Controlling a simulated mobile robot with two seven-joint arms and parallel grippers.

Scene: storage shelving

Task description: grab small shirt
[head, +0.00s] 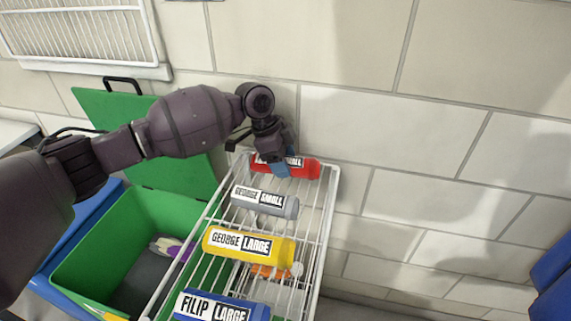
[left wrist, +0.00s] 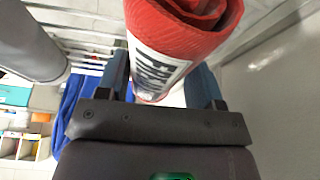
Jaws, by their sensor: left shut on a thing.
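A red rolled shirt (head: 305,168) lies at the far end of the white wire rack, its label partly hidden behind my gripper and ending in what looks like "SMALL". My left gripper (head: 280,168) reaches down onto it from above, with blue fingers on either side of the roll. In the left wrist view the red roll (left wrist: 180,40) sits between the fingers (left wrist: 160,85), and the gripper is shut on it. A grey rolled shirt (head: 264,201) labelled "GEORGE SMALL" lies nearer on the rack. My right gripper is not in view.
The white wire rack (head: 325,215) also holds a yellow roll (head: 248,245) labelled "GEORGE LARGE" and a blue roll (head: 220,307) labelled "FILIP LARGE". An open green bin (head: 90,245) stands left of it. A tiled wall (head: 440,120) is close behind and right.

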